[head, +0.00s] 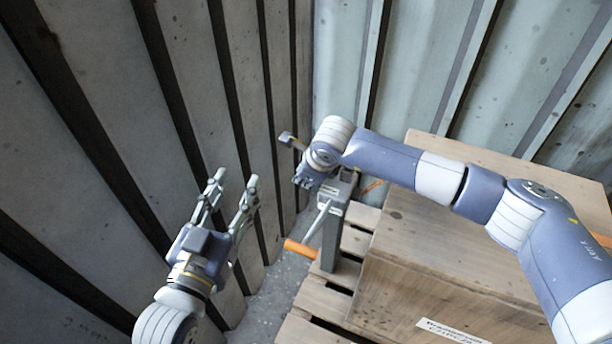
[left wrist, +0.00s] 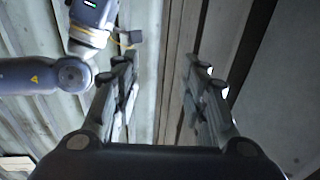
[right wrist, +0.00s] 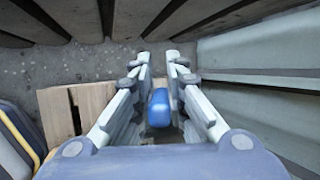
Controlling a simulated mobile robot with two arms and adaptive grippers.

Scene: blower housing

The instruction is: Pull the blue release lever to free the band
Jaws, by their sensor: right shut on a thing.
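The blue release lever (right wrist: 158,108) shows in the right wrist view between the fingers of my right gripper (right wrist: 158,62), which is shut on it. In the head view my right gripper is at the top of a grey upright post (head: 333,235), and its wrist largely hides the lever and fingers. My left gripper (head: 236,180) is open and empty, left of the post and apart from it. A short orange strip (head: 372,186), possibly the band, shows behind the post; another orange piece (head: 602,240) shows at the crate's right side.
A wooden crate (head: 400,285) stands on a slatted pallet (head: 312,300) at the post's right. A rod with an orange handle (head: 300,248) sticks out from the post to the left. Ribbed walls (head: 180,60) close in at the left and back. Bare floor (head: 262,300) shows between wall and pallet.

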